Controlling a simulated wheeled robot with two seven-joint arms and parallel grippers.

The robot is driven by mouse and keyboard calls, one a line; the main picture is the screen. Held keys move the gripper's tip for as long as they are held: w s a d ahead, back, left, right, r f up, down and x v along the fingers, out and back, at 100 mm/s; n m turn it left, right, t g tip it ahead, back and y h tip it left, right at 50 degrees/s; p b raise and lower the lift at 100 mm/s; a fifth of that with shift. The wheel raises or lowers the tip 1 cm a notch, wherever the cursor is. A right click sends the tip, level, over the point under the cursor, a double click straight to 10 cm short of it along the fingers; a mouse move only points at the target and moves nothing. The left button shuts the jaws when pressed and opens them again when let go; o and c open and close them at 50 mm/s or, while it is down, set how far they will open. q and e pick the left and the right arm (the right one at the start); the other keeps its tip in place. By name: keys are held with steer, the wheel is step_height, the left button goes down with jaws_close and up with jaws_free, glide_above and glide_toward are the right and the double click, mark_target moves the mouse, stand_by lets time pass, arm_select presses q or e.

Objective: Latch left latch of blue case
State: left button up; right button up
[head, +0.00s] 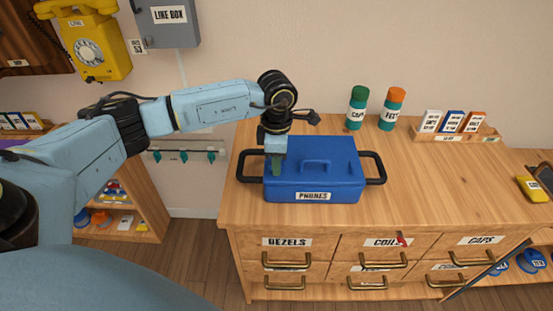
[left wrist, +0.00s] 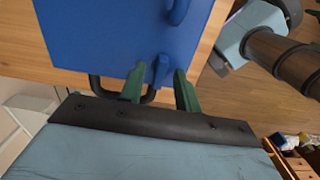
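The blue case (head: 335,182) labelled PHONES sits on the wooden cabinet top with its lid down, a handle on the lid and black handles at both ends. My left gripper (head: 276,166) points down at the left part of its front edge and hides the left latch in the head view. In the left wrist view the case (left wrist: 110,35) fills the upper left. There the green fingers of my left gripper (left wrist: 160,80) are apart, with a small blue latch (left wrist: 162,66) between their tips. I cannot tell whether they touch it. My right gripper is not in view.
A green-capped bottle (head: 356,108) and an orange-capped bottle (head: 392,108) stand behind the case. A wooden card rack (head: 458,135) is at the back right. The cabinet top (head: 430,190) right of the case is clear. A yellow phone (head: 92,45) hangs on the wall.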

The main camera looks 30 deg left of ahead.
arm_select(q)
step_height(320, 180, up, 13)
steer(key=shift+r, duration=0.2)
stand_by(0.5)
stand_by(0.3)
